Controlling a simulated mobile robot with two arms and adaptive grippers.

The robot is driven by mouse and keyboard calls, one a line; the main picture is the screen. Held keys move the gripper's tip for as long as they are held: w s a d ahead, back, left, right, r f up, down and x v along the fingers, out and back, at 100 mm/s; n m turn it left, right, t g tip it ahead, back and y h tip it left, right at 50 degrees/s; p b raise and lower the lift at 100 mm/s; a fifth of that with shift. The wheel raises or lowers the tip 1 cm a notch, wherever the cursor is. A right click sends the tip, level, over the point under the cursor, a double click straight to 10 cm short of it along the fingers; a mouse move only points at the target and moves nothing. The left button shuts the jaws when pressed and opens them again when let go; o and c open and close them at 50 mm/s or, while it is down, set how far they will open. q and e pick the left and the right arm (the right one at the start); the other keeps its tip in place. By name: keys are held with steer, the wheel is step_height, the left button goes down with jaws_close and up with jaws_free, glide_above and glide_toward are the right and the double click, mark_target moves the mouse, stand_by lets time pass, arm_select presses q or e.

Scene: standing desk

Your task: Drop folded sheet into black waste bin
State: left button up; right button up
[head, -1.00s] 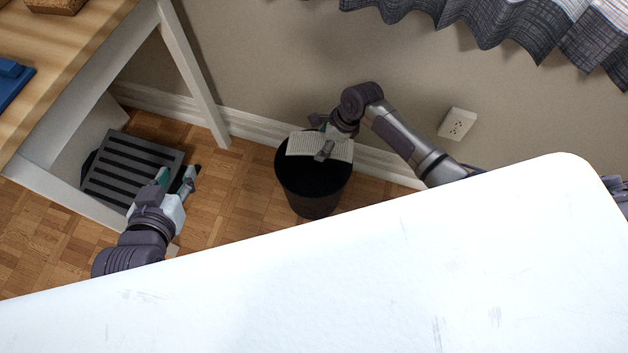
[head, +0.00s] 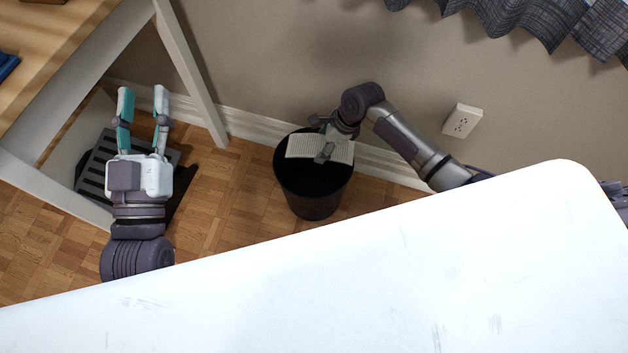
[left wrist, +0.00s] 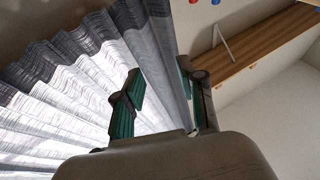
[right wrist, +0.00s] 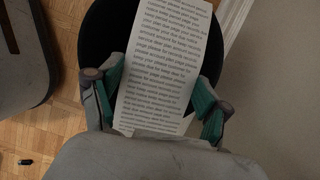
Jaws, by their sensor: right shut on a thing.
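The folded sheet (head: 308,147), pale with printed lines, is over the mouth of the black waste bin (head: 312,190) in the head view. My right gripper (head: 326,150) is shut on the sheet and holds it there. In the right wrist view the sheet (right wrist: 165,60) stretches away between the teal fingers (right wrist: 157,98), with the dark bin (right wrist: 95,40) behind it. My left gripper (head: 142,100) is open and empty, at the left beside the desk leg. The left wrist view shows its fingers (left wrist: 160,95) apart with nothing between them.
A wooden desk (head: 75,45) with pale legs is at the upper left. A grey slatted object (head: 95,170) sits on the floor under it. A large white surface (head: 330,270) fills the front. A wall with an outlet (head: 462,121) is behind the bin.

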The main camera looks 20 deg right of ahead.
arm_select(q)
steer(key=shift+s+r+t+h+b, duration=0.15)
steer(key=shift+s+r+t, duration=0.25)
steer(key=shift+r+t, duration=0.25)
steer(key=shift+s+r+t+h+b, duration=0.2)
steer(key=shift+s+r+t, duration=0.3)
steer(key=shift+r, duration=0.3)
steer(key=shift+s+r+t+h+b, duration=0.15)
steer(key=shift+s+r+t, duration=0.2)
steer(key=shift+r+t, duration=0.3)
arm_select(e)
steer(key=shift+f, duration=0.4)
arm_select(q)
steer(key=shift+r, duration=0.1)
arm_select(e)
steer(key=o, duration=0.7)
steer(key=v, duration=1.2)
